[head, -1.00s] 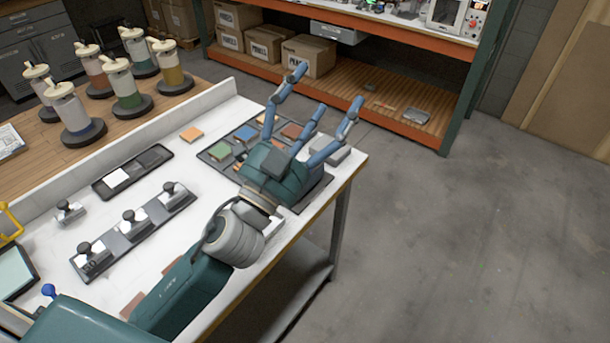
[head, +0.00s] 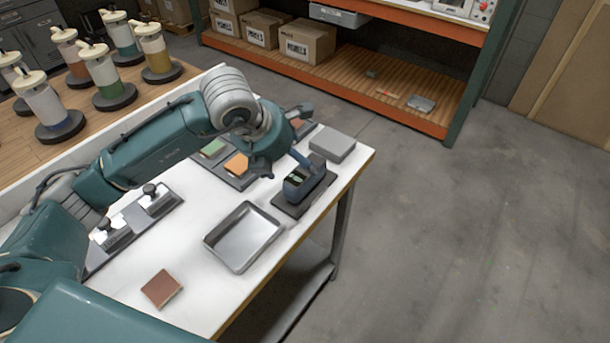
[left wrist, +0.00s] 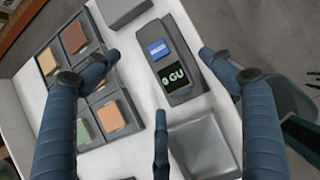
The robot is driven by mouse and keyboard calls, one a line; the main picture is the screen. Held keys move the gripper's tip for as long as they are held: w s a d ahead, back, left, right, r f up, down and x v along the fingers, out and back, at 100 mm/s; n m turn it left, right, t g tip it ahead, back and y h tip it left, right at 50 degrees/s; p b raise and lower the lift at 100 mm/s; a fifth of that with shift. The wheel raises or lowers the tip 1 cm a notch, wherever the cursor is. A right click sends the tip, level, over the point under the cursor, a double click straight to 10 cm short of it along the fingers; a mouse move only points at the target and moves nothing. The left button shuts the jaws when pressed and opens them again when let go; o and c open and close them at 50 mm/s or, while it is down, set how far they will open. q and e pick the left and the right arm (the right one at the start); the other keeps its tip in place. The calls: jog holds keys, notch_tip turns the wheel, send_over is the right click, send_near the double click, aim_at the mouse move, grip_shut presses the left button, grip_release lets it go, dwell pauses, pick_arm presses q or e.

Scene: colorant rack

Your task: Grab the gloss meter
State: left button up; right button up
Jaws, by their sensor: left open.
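The gloss meter (head: 303,183) is a dark, boxy device on a dark base near the table's right edge. In the left wrist view the gloss meter (left wrist: 181,62) shows a blue label and a black screen reading GU. My left gripper (head: 288,163) is above and beside it in the head view, partly hiding its far side. In the left wrist view my left gripper (left wrist: 158,75) has its three fingers spread open around the meter's outline, with nothing held. Whether a finger touches it I cannot tell.
A metal tray (head: 243,237) lies just left of the meter. A grey block (head: 332,143) stands behind it. A rack of coloured tiles (left wrist: 139,122) is close by on the left. A brown tile (head: 161,288) lies at the front. Pump containers (head: 113,82) stand on the wooden counter.

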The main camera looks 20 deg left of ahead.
aim_at(300, 169)
pick_arm(q)
jog(key=x, duration=0.3)
jog(key=shift+w+p, duration=0.1)
jog(key=shift+p, duration=0.2)
jog(key=shift+w+f+p, duration=0.15)
jog(key=shift+f+p, duration=0.15)
jog(key=p+x, duration=0.2)
jog(key=x, duration=0.1)
jog(key=shift+w+f, duration=0.1)
jog(key=shift+f, duration=0.15)
jog(key=shift+w+f, duration=0.3)
jog(key=shift+f, duration=0.2)
jog(key=shift+r, duration=0.1)
jog(key=c, duration=1.6)
